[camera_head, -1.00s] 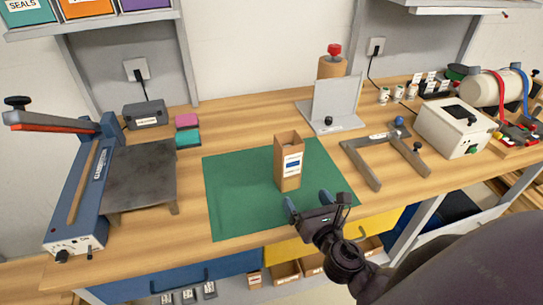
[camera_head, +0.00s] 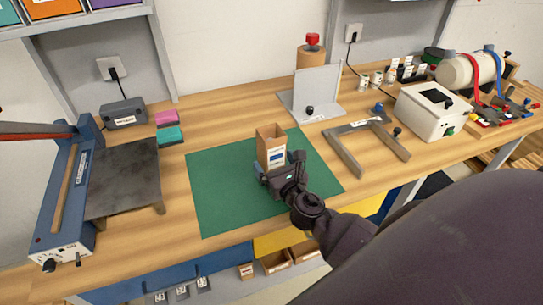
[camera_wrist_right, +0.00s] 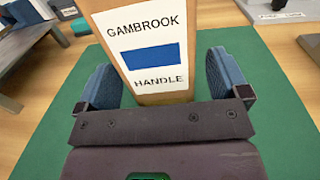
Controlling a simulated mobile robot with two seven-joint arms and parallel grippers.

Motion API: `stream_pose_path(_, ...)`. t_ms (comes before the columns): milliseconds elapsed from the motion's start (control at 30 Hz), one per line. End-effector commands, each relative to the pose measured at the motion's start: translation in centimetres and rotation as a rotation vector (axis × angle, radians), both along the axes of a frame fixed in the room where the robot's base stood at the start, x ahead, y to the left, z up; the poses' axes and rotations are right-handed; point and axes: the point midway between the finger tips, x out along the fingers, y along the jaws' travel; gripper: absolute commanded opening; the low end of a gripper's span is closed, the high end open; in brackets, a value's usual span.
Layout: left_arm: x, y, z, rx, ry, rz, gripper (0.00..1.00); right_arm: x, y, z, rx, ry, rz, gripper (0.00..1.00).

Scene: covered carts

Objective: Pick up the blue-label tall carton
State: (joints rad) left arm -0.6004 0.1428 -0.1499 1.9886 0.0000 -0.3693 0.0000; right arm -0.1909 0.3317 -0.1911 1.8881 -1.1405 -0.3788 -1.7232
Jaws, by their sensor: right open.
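The blue-label tall carton (camera_head: 270,143) stands upright on the green mat (camera_head: 220,205). It is a brown box with an open top and a white label with a blue block. In the right wrist view the carton (camera_wrist_right: 116,13) stands between the two blue fingers of my right gripper (camera_wrist_right: 162,80), with its label facing the camera. The fingers are open, with a gap on each side of the carton. In the head view my right gripper (camera_head: 279,168) is at the near side of the carton and hides its lower part. My left gripper is not in view.
A heat sealer (camera_head: 65,200) with a dark plate stands left. Pink and teal blocks (camera_head: 168,136) lie behind the mat. A grey bookend-like stand (camera_head: 318,92), a grey frame (camera_head: 345,152) and a white box device (camera_head: 428,110) stand to the right. The mat around the carton is clear.

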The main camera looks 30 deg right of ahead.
Motion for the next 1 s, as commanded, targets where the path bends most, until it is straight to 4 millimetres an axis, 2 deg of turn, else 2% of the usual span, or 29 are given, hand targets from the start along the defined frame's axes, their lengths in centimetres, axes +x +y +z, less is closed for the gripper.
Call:
stream_pose_path(100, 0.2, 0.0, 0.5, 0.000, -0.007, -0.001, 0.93, 1.5, -0.2, 0.1, -0.001, -0.001, 0.001, 0.94)
stream_pose_path(200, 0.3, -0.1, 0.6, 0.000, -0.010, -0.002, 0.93, 2.2, -0.3, 0.1, -0.001, 0.000, 0.001, 0.94)
stream_pose_path(467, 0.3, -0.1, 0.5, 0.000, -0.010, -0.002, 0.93, 2.4, -0.4, 0.0, 0.000, 0.001, 0.001, 0.94)
stream_pose_path(567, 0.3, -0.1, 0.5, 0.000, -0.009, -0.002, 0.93, 2.4, -0.4, 0.0, 0.000, 0.001, 0.000, 0.81)
stream_pose_path(833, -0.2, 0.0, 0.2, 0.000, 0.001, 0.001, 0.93, 2.4, -0.4, 0.0, 0.000, 0.001, 0.000, 0.40)
stream_pose_path(1000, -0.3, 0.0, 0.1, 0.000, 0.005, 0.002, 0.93, 2.4, -0.4, 0.1, 0.000, 0.000, 0.000, 0.40)
